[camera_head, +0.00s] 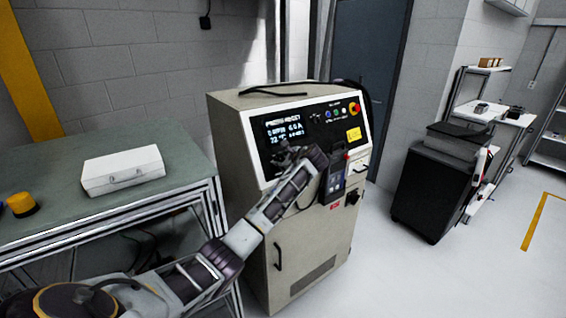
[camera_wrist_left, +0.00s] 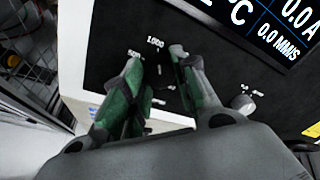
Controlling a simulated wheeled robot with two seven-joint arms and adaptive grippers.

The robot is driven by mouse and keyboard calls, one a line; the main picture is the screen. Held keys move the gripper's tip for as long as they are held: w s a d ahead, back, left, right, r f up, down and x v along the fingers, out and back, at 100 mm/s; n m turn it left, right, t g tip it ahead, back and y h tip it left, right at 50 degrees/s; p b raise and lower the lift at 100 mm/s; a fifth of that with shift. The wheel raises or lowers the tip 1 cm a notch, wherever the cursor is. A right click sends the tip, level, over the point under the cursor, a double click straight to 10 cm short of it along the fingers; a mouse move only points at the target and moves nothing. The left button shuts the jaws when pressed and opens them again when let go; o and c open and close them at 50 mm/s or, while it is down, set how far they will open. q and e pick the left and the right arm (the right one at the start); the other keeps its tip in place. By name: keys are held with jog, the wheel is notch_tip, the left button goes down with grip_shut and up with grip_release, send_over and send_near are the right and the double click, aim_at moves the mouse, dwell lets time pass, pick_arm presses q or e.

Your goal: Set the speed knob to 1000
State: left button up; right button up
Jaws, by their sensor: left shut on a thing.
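The control panel (camera_head: 262,120) is on the upper front of a beige cabinet, with a lit display (camera_head: 286,131) reading about 0 RPM. My left gripper (camera_head: 284,157) is at the panel, just below the display. In the left wrist view, the green fingers of my left gripper (camera_wrist_left: 157,72) are closed around the dark speed knob (camera_wrist_left: 151,98), which they mostly hide. The printed labels 500 and 1000 (camera_wrist_left: 155,42) show beyond the fingertips. I cannot tell where the knob's pointer sits. My right gripper is not in view.
A second, grey knob (camera_wrist_left: 243,103) is right of the fingers. A green-topped bench (camera_head: 60,215) with a white case (camera_head: 122,170) stands left.

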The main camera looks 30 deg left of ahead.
pick_arm(q)
jog(key=shift+f+m, duration=0.1)
jog(key=shift+m, duration=0.2)
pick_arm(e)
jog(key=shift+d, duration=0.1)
pick_arm(q)
jog(key=o, duration=1)
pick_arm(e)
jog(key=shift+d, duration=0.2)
pick_arm(q)
jog(key=shift+v, duration=6.1)
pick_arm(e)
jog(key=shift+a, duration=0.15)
pick_arm(q)
jog(key=shift+w, duration=0.1)
